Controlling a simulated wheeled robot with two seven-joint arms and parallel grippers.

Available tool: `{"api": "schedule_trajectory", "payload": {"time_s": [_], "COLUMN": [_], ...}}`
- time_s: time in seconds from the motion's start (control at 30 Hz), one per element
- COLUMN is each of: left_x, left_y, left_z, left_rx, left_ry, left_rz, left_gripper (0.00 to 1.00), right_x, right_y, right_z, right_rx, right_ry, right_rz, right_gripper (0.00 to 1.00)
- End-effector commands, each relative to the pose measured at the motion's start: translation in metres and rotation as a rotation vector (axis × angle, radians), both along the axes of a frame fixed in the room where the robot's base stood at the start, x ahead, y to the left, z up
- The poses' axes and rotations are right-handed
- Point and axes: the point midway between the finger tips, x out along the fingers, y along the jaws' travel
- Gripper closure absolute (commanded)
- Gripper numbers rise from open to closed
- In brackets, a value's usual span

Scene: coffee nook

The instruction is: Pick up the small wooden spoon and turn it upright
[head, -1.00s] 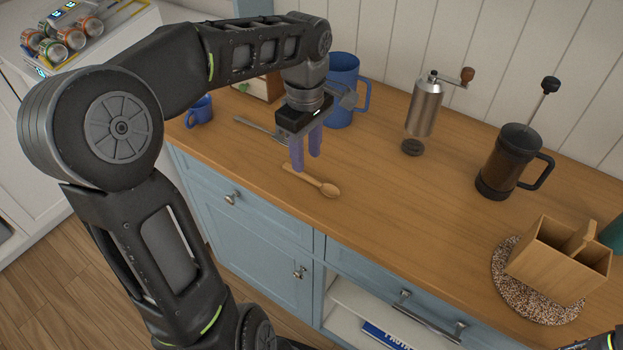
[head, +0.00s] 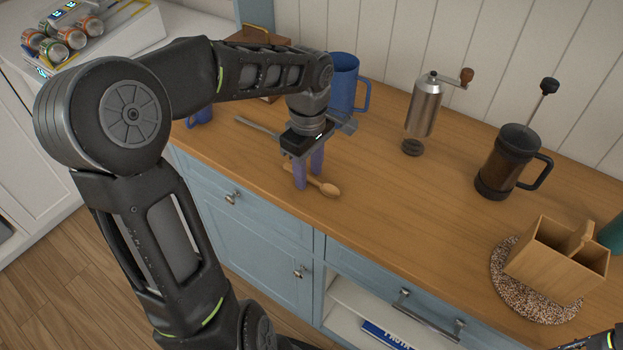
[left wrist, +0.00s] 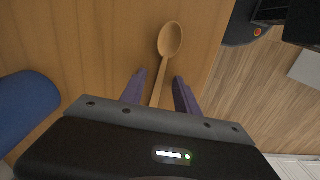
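The small wooden spoon (head: 325,188) lies flat on the wooden counter near its front edge, bowl toward the right. In the left wrist view the spoon (left wrist: 168,44) points its bowl away from my gripper. My left gripper (head: 308,182) points down over the spoon's handle with its purple fingers apart, one on each side of the handle. The left wrist view also shows the handle between the open fingertips (left wrist: 158,84), with a gap on both sides. The far handle end is hidden by the gripper. My right gripper is out of view; only a bit of dark arm shows at the bottom right corner.
A large blue mug (head: 344,82) stands behind my left gripper, and a fork (head: 256,125) lies to its left. A coffee grinder (head: 421,112), a French press (head: 508,160) and a wooden holder (head: 556,262) on a speckled mat (head: 502,272) stand to the right. The counter right of the spoon is clear.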

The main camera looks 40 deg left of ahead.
Motion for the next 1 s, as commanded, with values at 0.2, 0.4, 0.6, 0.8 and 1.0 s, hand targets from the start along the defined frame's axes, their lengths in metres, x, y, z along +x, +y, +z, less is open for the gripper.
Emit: {"api": "schedule_trajectory", "payload": {"time_s": [0.2, 0.4, 0.6, 0.8, 1.0], "left_x": [0.0, 0.0, -0.0001, 0.0, 0.0], "left_y": [0.0001, 0.0001, 0.0001, 0.0001, 0.0001], "left_z": [0.0002, 0.0002, 0.0001, 0.0001, 0.0001], "left_rx": [0.0, 0.0, 0.0, 0.0, 0.0], "left_ry": [0.0, 0.0, 0.0, 0.0, 0.0], "left_rz": [0.0, 0.0, 0.0, 0.0, 0.0], "left_gripper": [0.72, 0.89, 1.0, 1.0, 1.0], "right_x": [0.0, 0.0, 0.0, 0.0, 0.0], "right_y": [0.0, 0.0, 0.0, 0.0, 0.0], "right_z": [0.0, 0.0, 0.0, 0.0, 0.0], "right_rx": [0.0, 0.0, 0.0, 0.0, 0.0], "right_ry": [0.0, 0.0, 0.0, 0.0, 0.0], "right_rz": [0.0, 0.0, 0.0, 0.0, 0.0], "right_gripper": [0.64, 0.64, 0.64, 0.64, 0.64]}}
